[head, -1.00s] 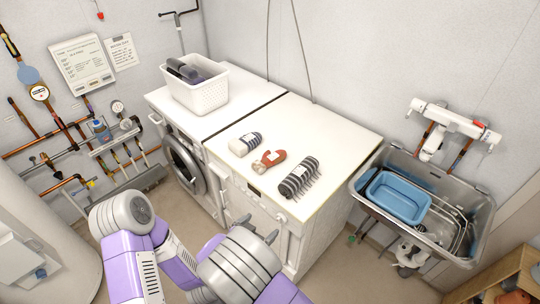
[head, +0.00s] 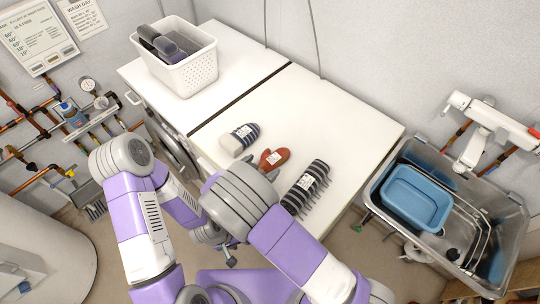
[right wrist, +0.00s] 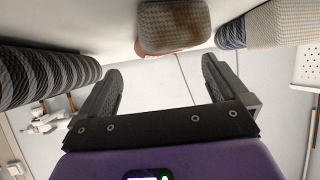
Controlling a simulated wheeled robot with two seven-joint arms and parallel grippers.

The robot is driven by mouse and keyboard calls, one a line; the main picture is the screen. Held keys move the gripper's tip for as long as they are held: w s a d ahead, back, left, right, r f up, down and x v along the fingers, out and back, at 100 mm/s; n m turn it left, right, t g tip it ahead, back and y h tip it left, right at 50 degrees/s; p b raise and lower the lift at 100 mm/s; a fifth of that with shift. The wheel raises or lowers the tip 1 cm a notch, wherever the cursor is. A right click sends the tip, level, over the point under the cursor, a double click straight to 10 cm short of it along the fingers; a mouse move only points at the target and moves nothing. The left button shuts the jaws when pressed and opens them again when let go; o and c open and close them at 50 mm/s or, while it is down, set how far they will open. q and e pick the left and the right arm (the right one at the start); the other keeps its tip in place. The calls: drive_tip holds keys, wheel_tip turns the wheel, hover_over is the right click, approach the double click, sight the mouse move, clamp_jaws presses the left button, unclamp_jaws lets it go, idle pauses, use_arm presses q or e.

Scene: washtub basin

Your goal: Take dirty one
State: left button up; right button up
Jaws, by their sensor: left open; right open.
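Three soft items lie on the white machine top: a blue-and-white striped one (head: 239,138), a red one with a white label (head: 273,160), and a dark grey striped one (head: 305,187). In the right wrist view, the middle item (right wrist: 174,25) shows a grey textured end with a brown stain and red behind it. The dark striped item (right wrist: 40,76) is left of it and the blue striped one (right wrist: 232,33) right. My left gripper (head: 229,257) is low, before the machines.
A white basket (head: 198,72) with dark items stands on the far left machine top. A metal sink (head: 389,178) holding a blue tub (head: 416,199) is at the right. Pipes run along the left wall. The right machine top is clear around the items.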

sight(267, 161)
drive_tip(key=x, duration=0.5)
drive_tip(key=shift+w+f, duration=0.3)
drive_tip(key=shift+w, duration=0.05)
